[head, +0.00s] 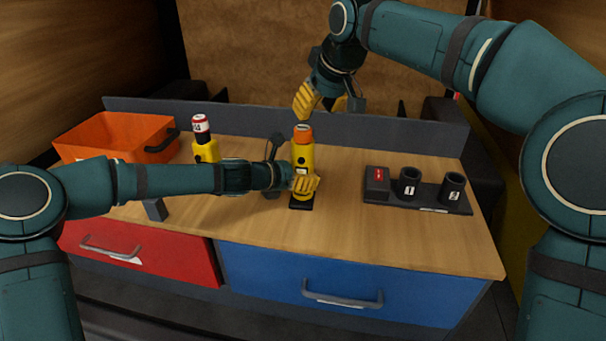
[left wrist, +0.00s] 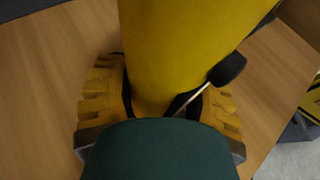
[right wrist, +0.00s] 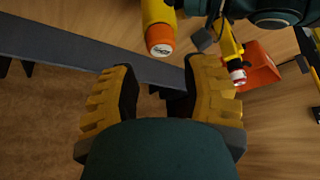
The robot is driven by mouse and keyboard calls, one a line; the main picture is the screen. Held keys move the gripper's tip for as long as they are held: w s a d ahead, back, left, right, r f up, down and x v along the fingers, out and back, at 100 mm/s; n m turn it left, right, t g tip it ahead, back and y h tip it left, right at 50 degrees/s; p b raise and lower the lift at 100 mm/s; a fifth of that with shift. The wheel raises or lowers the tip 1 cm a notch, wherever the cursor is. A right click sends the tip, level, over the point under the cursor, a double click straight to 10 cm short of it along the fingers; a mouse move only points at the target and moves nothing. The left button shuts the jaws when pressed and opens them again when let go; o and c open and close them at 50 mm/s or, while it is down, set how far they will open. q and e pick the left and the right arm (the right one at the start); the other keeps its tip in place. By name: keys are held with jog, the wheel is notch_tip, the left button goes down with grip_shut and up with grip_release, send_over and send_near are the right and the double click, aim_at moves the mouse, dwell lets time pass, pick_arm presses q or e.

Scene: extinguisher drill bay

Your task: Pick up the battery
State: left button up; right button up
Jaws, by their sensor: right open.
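A red-and-white cylinder (head: 201,124), which looks like the battery, stands upright in the top of a yellow holder (head: 206,151) at the bench's left. It also shows in the right wrist view (right wrist: 237,74). A yellow tube (head: 301,156) with an orange top (head: 303,133) stands upright mid-bench. My left gripper (head: 304,183) is around the tube's lower part. In the left wrist view its fingers press both sides of the yellow body (left wrist: 180,45). My right gripper (head: 318,100) is open and empty, above and behind the tube, away from the battery.
An orange bin (head: 112,131) stands at the back left, a small grey block (head: 155,209) at the front left. A dark rack (head: 432,192) with cups marked 1 and 2 and a red-topped block (head: 377,180) is at right. A grey rail (head: 400,134) edges the back.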

aim_at(303, 128)
pick_arm(q)
jog(key=c, duration=0.4)
pick_arm(e)
jog(key=shift+o, duration=1.1)
jog(key=a+r+m+h, duration=0.1)
jog(key=m, duration=0.1)
jog(key=a+m, duration=0.1)
jog(key=shift+s+r+m+h, duration=0.1)
jog(key=shift+r+m+h, duration=0.3)
jog(key=w+f+m, duration=0.1)
jog(key=f, duration=0.2)
jog(key=w+f+m+h, duration=0.1)
jog(key=w+f, duration=0.1)
jog(key=f, duration=0.1)
jog(key=w+a+f+m, duration=0.1)
jog(key=f, duration=0.2)
jog(key=shift+w, duration=0.2)
